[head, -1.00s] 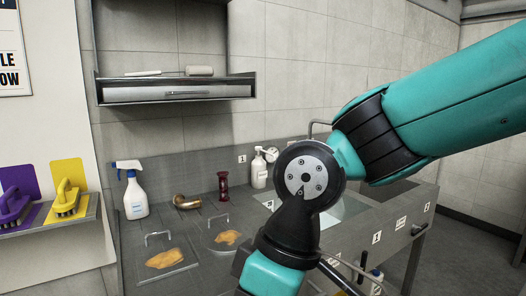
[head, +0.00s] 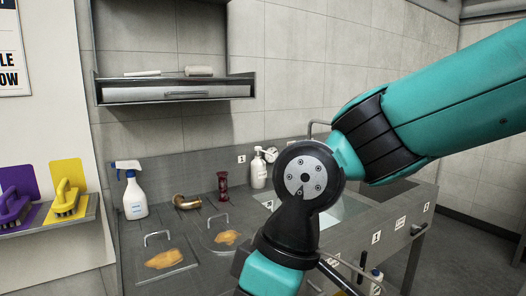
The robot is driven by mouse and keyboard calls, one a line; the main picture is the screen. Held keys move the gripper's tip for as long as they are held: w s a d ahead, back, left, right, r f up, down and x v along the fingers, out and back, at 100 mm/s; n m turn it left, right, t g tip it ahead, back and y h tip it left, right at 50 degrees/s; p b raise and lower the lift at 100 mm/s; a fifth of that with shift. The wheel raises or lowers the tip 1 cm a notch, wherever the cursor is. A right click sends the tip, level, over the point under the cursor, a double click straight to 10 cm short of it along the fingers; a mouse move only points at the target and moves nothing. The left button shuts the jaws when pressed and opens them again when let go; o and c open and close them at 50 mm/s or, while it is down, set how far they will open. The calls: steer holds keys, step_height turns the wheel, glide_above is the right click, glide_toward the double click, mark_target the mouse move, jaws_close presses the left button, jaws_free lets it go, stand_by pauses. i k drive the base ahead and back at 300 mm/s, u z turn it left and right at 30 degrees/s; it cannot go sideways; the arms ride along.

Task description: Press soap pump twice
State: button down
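The soap pump (head: 258,171) is a white bottle with a pump head. It stands upright at the back of the steel counter, beside the sink, below a small label on the wall. My teal and black arm crosses the right and middle of the head view, and its black joint is just right of the bottle in the picture. My gripper is not in view, so I cannot see whether it is open or shut.
A spray bottle (head: 134,192), a brass elbow pipe (head: 186,202) and a dark red part (head: 223,186) stand along the counter's back. Two handled lids (head: 180,262) (head: 245,235) bear orange-brown smears. Purple (head: 14,207) and yellow (head: 66,197) brushes sit on a left shelf. A wall shelf (head: 175,92) hangs above.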

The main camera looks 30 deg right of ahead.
mark_target(258, 149)
steer(key=z, duration=1.25)
steer(key=i, duration=1.35)
steer(key=u, duration=0.5)
